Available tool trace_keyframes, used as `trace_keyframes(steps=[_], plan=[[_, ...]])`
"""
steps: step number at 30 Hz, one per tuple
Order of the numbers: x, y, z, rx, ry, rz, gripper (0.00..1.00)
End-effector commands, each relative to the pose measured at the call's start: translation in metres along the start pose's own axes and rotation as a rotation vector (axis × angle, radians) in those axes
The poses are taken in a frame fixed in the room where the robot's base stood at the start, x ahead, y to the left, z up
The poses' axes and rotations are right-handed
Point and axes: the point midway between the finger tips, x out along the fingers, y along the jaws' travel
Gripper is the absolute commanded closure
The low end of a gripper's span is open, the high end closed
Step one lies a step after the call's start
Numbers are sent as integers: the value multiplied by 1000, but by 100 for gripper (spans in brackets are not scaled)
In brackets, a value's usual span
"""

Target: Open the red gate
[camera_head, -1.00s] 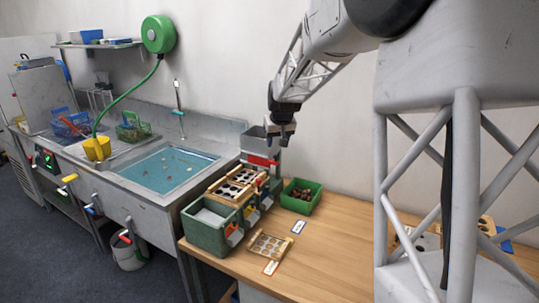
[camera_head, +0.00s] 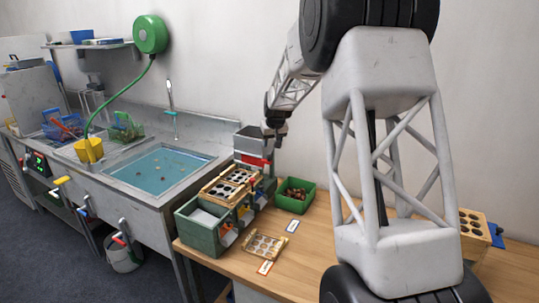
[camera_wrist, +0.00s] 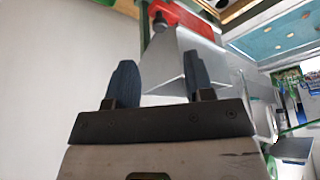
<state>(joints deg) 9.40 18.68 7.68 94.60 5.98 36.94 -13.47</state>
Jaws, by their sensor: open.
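The red gate (camera_head: 252,160) is a red panel at the grey metal hopper (camera_head: 250,143), at the back of the machine on the wooden table. In the wrist view a red panel (camera_wrist: 190,20) with a dark knob-like part (camera_wrist: 160,22) lies near the top, beyond my fingers. My gripper (camera_head: 275,141) is above and just right of the hopper in the head view. It also shows in the wrist view (camera_wrist: 157,78), with its two dark fingers apart and nothing held between them. A grey metal surface (camera_wrist: 175,65) shows behind the fingers. I see no clear contact with the gate.
A green bin (camera_head: 296,207) of chestnuts stands right of the machine. A wooden tray with round holes (camera_head: 265,258) and small labels lie in front. A sink (camera_head: 150,192) with water and a yellow cup (camera_head: 89,150) are to the left.

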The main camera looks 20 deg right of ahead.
Motion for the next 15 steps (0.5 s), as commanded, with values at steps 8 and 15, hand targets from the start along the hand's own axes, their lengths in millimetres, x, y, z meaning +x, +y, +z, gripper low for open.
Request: trace_keyframes(steps=[8, 15], plan=[[6, 0, 0, 0, -1, 0, 52], [27, 0, 0, 0, -1, 0, 52]])
